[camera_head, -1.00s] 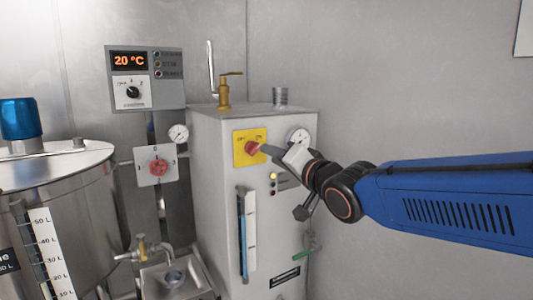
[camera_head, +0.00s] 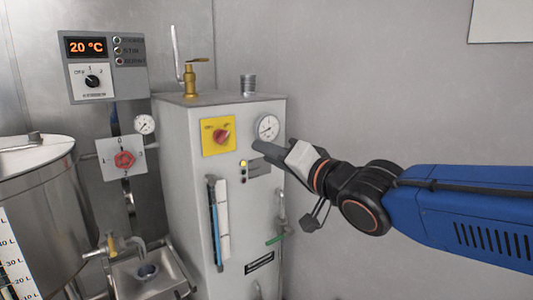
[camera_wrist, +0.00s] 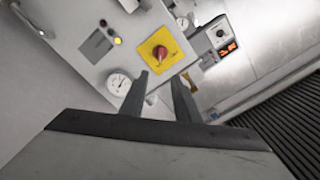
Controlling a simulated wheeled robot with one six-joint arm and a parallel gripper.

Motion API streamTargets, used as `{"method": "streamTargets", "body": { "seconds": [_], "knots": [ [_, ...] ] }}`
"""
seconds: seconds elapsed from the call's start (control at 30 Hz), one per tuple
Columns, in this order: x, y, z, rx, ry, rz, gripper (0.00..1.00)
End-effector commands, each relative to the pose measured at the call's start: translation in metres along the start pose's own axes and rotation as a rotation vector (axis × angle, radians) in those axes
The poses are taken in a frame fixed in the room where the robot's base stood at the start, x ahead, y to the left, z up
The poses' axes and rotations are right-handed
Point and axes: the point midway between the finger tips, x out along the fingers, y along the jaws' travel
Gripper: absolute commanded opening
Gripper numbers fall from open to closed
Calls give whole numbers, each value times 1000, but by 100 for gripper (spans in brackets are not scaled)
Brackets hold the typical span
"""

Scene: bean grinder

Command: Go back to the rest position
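My gripper (camera_head: 259,150) is in front of the grey cabinet (camera_head: 185,180), to the right of and slightly below the red rotary knob (camera_head: 221,136) on its yellow plate (camera_head: 207,149). It is apart from the knob. In the wrist view, the two fingers of my gripper (camera_wrist: 160,95) stand apart with nothing between them. The red knob (camera_wrist: 159,52) shows beyond the fingertips there.
A pressure gauge (camera_head: 267,127) and small lamps (camera_head: 243,171) sit on the cabinet front near my gripper. A steel tank (camera_head: 45,205) stands at left, below a control box (camera_head: 104,68) reading 20 °C.

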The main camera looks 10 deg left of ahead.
Motion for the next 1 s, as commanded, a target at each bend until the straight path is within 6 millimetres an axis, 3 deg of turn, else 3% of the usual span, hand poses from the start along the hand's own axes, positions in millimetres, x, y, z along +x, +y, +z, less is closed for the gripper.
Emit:
{"method": "streamTargets", "body": {
  "seconds": [0.23,0.37,0.47,0.67,0.8,1.0],
  "knots": [
    [-4,8,-4,-12,5,24,29],
    [-24,46,-17,-60,19,135,29],
    [-55,93,-29,-118,19,277,29],
    [-138,184,-34,-216,-46,579,29],
    [-204,233,-23,-254,-136,764,29],
    [-299,280,14,-263,-317,970,29]
  ]
}}
